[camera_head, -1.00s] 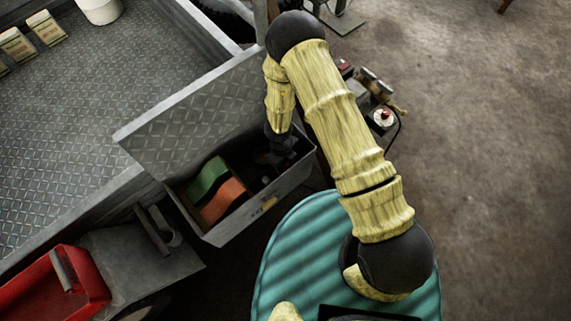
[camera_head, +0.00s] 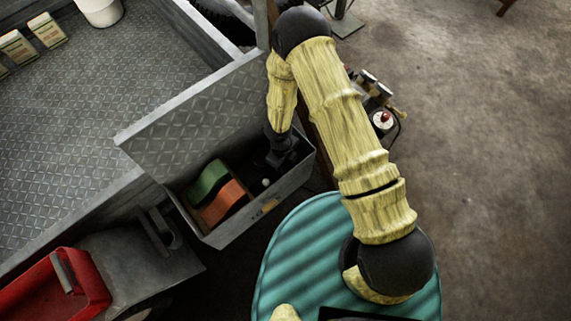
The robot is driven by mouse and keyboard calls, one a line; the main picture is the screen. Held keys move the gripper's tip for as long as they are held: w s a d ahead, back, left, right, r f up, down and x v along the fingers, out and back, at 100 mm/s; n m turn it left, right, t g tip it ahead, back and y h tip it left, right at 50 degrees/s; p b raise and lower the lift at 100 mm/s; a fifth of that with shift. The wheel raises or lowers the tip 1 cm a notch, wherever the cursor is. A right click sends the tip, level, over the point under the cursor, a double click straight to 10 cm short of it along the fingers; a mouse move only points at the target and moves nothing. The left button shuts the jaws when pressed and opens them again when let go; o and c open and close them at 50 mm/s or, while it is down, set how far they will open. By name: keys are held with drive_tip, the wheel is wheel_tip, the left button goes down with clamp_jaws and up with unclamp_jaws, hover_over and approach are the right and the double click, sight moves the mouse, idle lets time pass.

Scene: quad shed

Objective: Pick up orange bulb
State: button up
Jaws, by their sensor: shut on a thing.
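My gripper (camera_head: 279,160) is at the right end of the open metal toolbox (camera_head: 237,227), pointing down into it or just above it. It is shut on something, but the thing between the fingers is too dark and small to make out. I cannot see an orange bulb clearly. A small pale round thing (camera_head: 265,182) lies in the box just below and left of my gripper.
The toolbox's raised lid (camera_head: 200,115) stands behind it, beside the metal tread-plate bed (camera_head: 90,110). A red container (camera_head: 60,285) is at lower left. A machine with a red knob (camera_head: 383,119) stands right of my arm. Open floor (camera_head: 490,170) lies further right.

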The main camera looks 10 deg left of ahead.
wheel_tip(320, 180, up, 26)
drive_tip(key=p, duration=0.7)
drive_tip(key=shift+r, duration=0.15)
drive_tip(key=w+d+n+t, duration=0.1)
drive_tip(key=w+d+n, duration=0.6)
drive_tip(key=d+n, duration=0.4)
drive_tip(key=w+d+n+t+y, duration=0.1)
drive_tip(key=w+d+n, duration=0.7)
drive_tip(key=d+n, duration=0.3)
drive_tip(key=shift+d+r+n, duration=0.15)
drive_tip(key=shift+r+n, duration=0.1)
drive_tip(key=shift+n, duration=0.65)
drive_tip(key=shift+w, duration=0.1)
